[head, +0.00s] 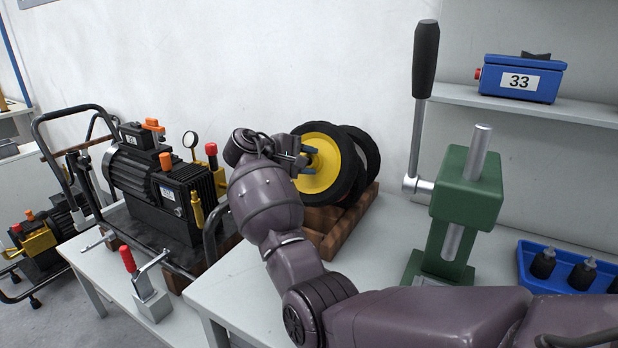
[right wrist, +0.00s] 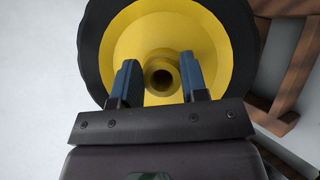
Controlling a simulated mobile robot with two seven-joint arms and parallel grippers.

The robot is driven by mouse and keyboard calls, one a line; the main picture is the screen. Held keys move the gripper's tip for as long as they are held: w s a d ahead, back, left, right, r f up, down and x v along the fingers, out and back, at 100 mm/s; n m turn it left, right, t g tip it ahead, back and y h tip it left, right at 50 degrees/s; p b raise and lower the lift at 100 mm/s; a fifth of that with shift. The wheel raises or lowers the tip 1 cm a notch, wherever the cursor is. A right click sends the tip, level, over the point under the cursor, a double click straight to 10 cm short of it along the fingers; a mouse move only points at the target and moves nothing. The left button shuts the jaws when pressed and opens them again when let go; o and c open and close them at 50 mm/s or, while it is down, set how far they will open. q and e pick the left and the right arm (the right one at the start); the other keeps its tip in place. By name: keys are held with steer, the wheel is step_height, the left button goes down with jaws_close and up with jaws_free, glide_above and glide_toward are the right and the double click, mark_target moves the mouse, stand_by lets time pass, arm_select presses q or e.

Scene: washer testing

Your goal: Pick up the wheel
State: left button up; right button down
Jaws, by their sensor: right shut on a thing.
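The wheel (head: 335,182) has a yellow disc and a black tyre. It stands upright in front of another black tyre on a brown wooden rack (head: 335,236) at the back of the table. My right gripper (head: 303,158) is at the wheel's centre, shut on its yellow hub. In the right wrist view my right gripper (right wrist: 160,82) has one blue finger on each side of the hollow hub of the wheel (right wrist: 160,40). I cannot tell whether the wheel is clear of the rack. My left gripper is not in view.
A green press (head: 468,190) with a long black-handled lever stands to the right. A blue tray (head: 540,282) with dark bottles is at the far right. A black pump (head: 165,190) stands left.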

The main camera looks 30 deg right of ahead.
step_height(320, 180, up, 14)
steer(key=p, duration=0.1)
steer(key=shift+f+p, duration=0.15)
steer(key=shift+p, duration=0.25)
steer(key=shift+a, duration=0.15)
